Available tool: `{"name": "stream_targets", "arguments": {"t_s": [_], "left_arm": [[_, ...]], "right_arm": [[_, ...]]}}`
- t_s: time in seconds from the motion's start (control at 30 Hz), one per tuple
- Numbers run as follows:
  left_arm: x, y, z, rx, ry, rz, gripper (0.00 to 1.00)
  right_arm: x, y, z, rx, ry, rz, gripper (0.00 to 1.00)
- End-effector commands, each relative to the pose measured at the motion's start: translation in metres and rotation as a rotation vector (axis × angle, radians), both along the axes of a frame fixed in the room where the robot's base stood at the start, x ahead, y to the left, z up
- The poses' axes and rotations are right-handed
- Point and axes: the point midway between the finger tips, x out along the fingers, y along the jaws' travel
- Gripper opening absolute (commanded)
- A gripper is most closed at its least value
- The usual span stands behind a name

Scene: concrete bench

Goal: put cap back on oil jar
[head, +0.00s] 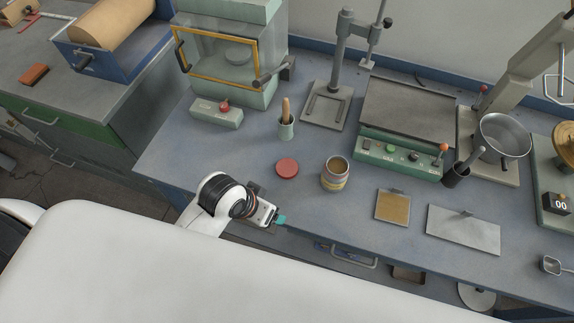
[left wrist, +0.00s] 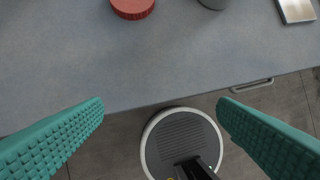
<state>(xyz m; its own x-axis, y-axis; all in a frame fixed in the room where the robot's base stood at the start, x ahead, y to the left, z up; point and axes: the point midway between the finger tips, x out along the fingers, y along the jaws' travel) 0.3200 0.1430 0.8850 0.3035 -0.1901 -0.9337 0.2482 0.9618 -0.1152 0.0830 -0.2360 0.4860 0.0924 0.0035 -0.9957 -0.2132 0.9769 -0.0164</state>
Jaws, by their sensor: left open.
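The red round cap (head: 287,168) lies flat on the bench, left of the jar and apart from it. The oil jar (head: 335,174) stands upright and uncovered, with coloured bands and a brownish opening. My left gripper (head: 280,218) is at the bench's front edge, nearer to me than the cap; the left wrist view shows its teal fingers (left wrist: 160,125) wide apart with nothing between them. The cap (left wrist: 132,6) shows at the top of that view, partly cut off. A dark grey rounded thing to its right is too cropped to identify. My right gripper is not in view.
A cup with a wooden-handled tool (head: 286,128) stands behind the cap. A tan square plate (head: 393,207) and a grey plate (head: 463,230) lie right of the jar. A hot-plate-like machine (head: 400,125) stands behind. Bench around the cap is clear.

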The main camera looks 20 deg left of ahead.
Motion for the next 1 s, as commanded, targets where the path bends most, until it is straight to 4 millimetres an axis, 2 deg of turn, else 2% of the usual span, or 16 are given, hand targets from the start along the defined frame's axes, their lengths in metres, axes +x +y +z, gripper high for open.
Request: {"name": "stream_targets", "arguments": {"t_s": [0.3, 0.5, 0.67, 0.8, 1.0], "left_arm": [[0.050, -0.056, 0.018, -0.083, 0.038, -0.114, 0.82], [0.080, -0.072, 0.030, -0.055, 0.120, -0.160, 0.82], [0.105, -0.062, 0.039, 0.022, 0.194, -0.137, 0.82], [0.126, -0.043, 0.050, 0.098, 0.249, -0.077, 0.82], [0.145, -0.017, 0.064, 0.168, 0.300, 0.012, 0.82]], "right_arm": [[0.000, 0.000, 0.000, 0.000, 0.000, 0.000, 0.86], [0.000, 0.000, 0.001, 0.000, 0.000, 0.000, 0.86], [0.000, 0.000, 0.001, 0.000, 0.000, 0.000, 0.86], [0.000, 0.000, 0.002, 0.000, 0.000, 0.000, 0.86], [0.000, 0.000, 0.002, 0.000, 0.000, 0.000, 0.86]]}}
